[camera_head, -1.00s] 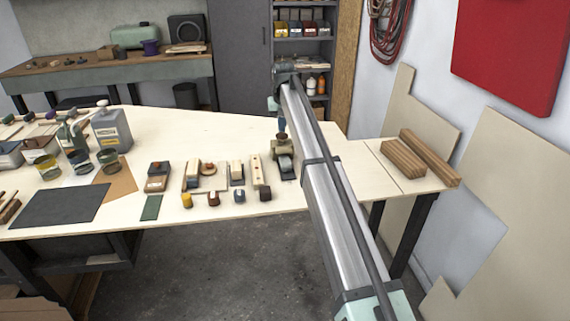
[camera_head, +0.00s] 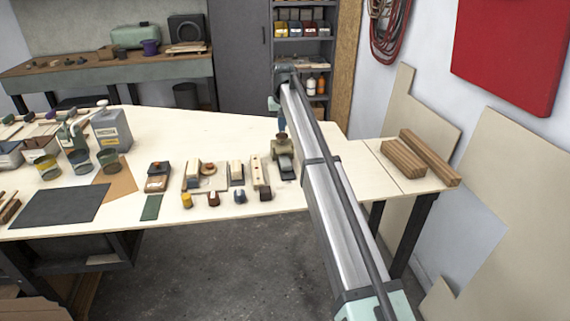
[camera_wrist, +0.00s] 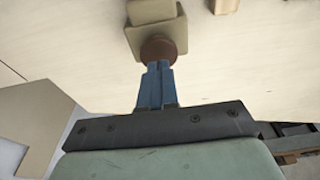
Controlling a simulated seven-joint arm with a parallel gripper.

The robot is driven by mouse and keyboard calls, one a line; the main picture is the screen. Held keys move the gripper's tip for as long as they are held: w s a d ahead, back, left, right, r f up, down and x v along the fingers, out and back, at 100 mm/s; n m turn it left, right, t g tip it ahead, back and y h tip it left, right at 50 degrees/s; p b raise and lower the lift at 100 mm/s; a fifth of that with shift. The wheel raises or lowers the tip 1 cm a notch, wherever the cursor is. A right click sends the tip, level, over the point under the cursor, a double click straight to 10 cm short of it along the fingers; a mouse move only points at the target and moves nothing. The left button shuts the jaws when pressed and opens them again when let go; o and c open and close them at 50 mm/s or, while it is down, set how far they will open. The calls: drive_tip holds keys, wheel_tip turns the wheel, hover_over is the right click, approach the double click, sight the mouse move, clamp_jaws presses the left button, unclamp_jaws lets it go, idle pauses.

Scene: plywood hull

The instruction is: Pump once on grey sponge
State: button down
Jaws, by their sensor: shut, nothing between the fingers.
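My gripper (camera_head: 281,128) is shut and empty, pointing down at the right end of the row of small items on the bench. In the wrist view its blue fingers (camera_wrist: 158,75) are together, with their tips over a round reddish-brown knob (camera_wrist: 157,48). I cannot tell whether they touch it. The knob sits on a beige block (camera_wrist: 172,36), which also shows in the head view (camera_head: 283,147). A dark grey piece (camera_head: 286,169) lies just in front of this block. I cannot tell for sure whether it is the grey sponge.
A metal can (camera_head: 111,130) stands farther left. Wood strips (camera_head: 404,158) lie on the right. The pale bench (camera_head: 200,128) is clear behind the row.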

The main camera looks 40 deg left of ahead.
drive_tip(key=shift+f, duration=0.5)
idle(0.4)
drive_tip(key=shift+f, duration=0.85)
drive_tip(key=shift+r, duration=3.55)
